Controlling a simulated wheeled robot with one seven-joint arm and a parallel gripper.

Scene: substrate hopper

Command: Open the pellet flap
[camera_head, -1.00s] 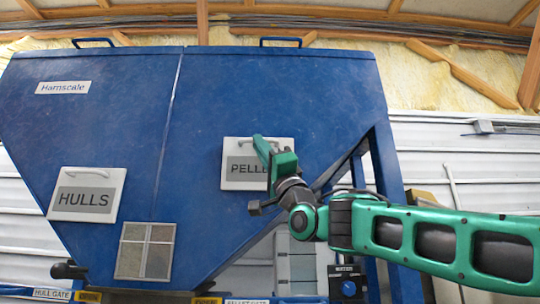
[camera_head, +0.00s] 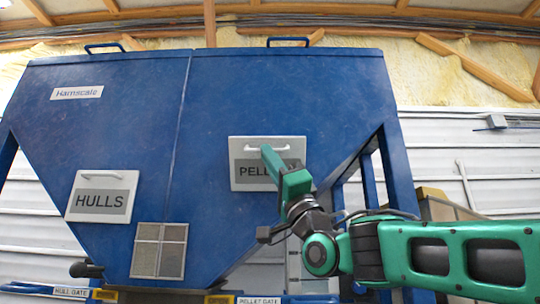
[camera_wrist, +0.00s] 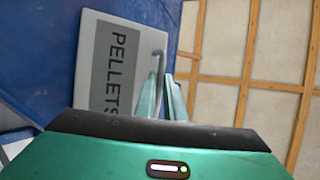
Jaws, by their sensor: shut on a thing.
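The pellet flap (camera_head: 242,177) is a pale square panel with a grey label on the blue hopper's sloping right half. Its light bar handle (camera_head: 284,148) runs along the top edge. My gripper (camera_head: 267,150) reaches up from the lower right, covers part of the label, and is shut on the handle near its middle. In the wrist view the flap (camera_wrist: 88,60) reads "PELLETS" sideways, and the handle (camera_wrist: 159,56) runs down between my gripper's fingers (camera_wrist: 162,92). The flap looks close to the hopper face; I cannot make out a gap.
A similar hulls flap (camera_head: 101,178) with its own handle is at the left. A gridded window (camera_head: 158,250) sits between and below the flaps. Blue hopper legs (camera_head: 400,190) and a cardboard box (camera_head: 440,205) are right of the flap. Gate labels line the bottom.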

